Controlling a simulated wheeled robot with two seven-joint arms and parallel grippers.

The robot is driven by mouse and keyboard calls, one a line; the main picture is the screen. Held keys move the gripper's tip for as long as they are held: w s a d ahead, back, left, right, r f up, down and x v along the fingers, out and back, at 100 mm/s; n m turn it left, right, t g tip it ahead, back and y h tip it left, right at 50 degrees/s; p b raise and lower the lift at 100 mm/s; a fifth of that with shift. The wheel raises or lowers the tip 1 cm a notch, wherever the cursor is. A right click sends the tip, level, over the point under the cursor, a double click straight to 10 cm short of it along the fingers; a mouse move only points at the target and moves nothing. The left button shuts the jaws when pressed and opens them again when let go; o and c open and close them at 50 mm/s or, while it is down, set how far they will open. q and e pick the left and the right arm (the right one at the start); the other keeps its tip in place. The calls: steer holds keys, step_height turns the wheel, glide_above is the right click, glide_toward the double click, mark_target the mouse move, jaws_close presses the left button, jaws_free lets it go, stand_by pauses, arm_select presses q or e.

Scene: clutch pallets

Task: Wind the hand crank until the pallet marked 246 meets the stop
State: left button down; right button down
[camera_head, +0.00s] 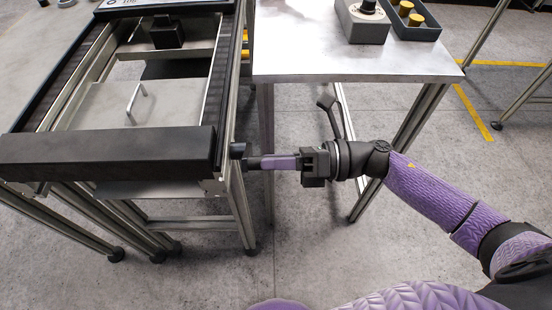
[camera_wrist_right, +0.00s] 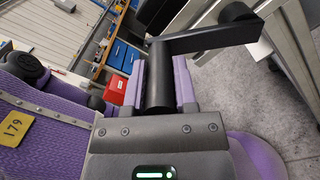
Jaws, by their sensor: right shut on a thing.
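The hand crank (camera_head: 238,151) is on the right side of the conveyor's near end. Its black grip (camera_wrist_right: 158,78) stands between the purple fingers of my right gripper (camera_head: 268,162), which is shut on it. The crank arm (camera_wrist_right: 205,41) runs from the grip up to a round hub at the frame in the right wrist view. A black block (camera_head: 167,33), possibly the stop, sits between the belts. My left gripper is out of view.
The conveyor (camera_head: 226,80) has two dark belts, a plate with a metal handle between them and a thick black bar (camera_head: 105,152) across its near end. A metal table (camera_head: 350,62) at right holds a grey box and a tray with yellow-topped pieces. Bare floor lies below.

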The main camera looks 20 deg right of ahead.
steer(key=shift+r, duration=0.1)
steer(key=shift+c, duration=2)
jaws_free()
steer(key=v, duration=1)
